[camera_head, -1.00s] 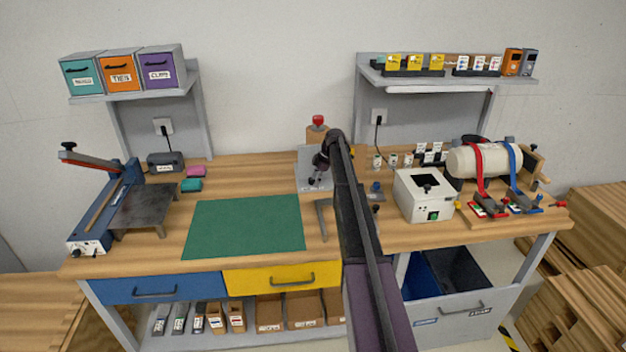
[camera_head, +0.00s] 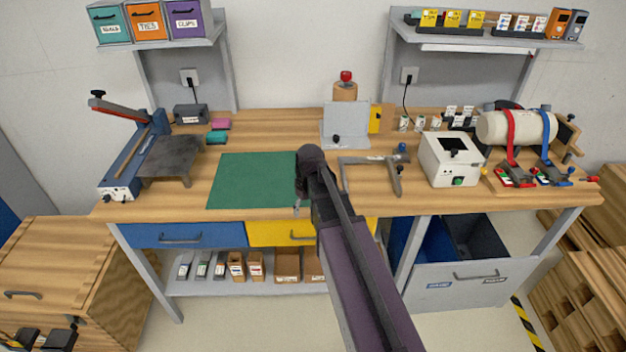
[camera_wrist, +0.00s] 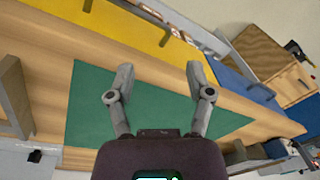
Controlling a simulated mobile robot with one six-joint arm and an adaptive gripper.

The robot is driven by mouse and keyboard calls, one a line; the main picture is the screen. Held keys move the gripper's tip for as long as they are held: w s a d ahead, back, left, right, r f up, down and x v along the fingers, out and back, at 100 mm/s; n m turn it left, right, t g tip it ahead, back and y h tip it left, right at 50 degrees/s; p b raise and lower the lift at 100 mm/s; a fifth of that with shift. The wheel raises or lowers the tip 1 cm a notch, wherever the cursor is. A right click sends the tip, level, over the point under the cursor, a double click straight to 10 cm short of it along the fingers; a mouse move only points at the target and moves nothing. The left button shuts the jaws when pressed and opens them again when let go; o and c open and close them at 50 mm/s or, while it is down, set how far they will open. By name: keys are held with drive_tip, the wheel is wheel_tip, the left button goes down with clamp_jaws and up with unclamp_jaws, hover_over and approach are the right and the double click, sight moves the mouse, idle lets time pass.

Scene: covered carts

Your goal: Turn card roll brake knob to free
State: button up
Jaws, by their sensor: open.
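A cream-white roll (camera_head: 520,127) lies on its side at the right end of the bench in the head view, with a red strap and a blue strap over it. A wooden bracket (camera_head: 566,133) stands at its right end, with small dark knobs beside it. A small red knob (camera_head: 593,179) sits at the bench's right edge. I cannot tell which is the brake knob or how it is set. My gripper (camera_wrist: 158,70) is open and empty in the wrist view, above the green mat (camera_wrist: 150,110), far left of the roll.
A white box machine (camera_head: 450,160), an L-shaped grey bracket (camera_head: 372,160) and a grey stand (camera_head: 345,125) stand between the mat (camera_head: 250,180) and the roll. A shelf (camera_head: 490,40) hangs above.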

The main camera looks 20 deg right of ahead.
drive_tip(key=s+a+m+h, duration=0.1)
drive_tip(key=s+a+m, duration=0.2)
drive_tip(key=s, duration=0.8)
drive_tip(key=shift+a+m, duration=0.3)
drive_tip(key=shift+w, duration=0.1)
drive_tip(key=shift+c, duration=0.7)
drive_tip(key=shift+d, duration=0.1)
